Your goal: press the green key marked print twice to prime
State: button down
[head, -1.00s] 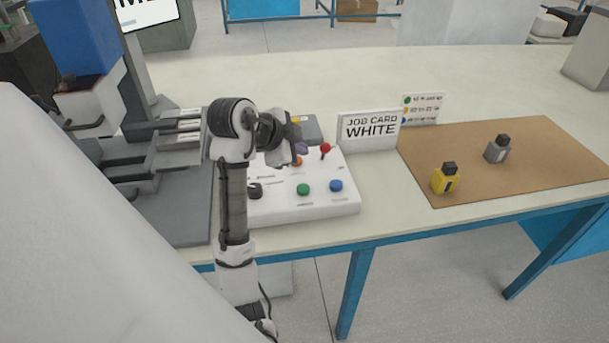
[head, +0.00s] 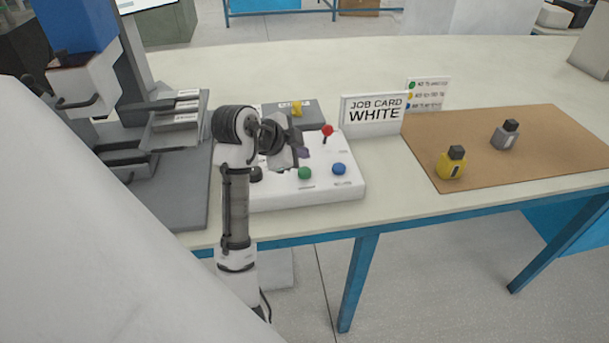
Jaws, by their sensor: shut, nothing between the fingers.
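The green key (head: 305,173) is a round button near the front of the white control panel (head: 270,196). Its print label is too small to read. My gripper (head: 300,161) is shut and empty, hanging over the panel just behind and above the green key in the picture. Whether it touches the key cannot be told. A blue button (head: 338,169) sits right of the green key and a black knob (head: 256,174) left of it. A red-topped lever (head: 327,131) stands behind. My arm and gripper hide part of the panel's middle.
A job card sign reading WHITE (head: 374,112) stands right of the panel, before a colour-dot card (head: 428,92). A brown mat (head: 540,140) carries a yellow bottle (head: 450,163) and a grey bottle (head: 505,135). A grey machine (head: 170,190) stands left.

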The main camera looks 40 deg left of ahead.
aim_at(301, 173)
jog(key=shift+f+b, duration=0.45)
jog(key=shift+f, duration=0.7)
dwell(1.1)
jog(key=shift+f+b, duration=0.35)
jog(key=shift+f, duration=0.05)
jog(key=shift+f+b, duration=0.4)
jog(key=shift+f, duration=0.15)
dwell(0.6)
jog(key=shift+r, duration=0.1)
jog(key=shift+r+p, duration=0.65)
jog(key=shift+r, duration=0.2)
jog(key=shift+r+p, duration=1.8)
jog(key=shift+r, duration=0.8)
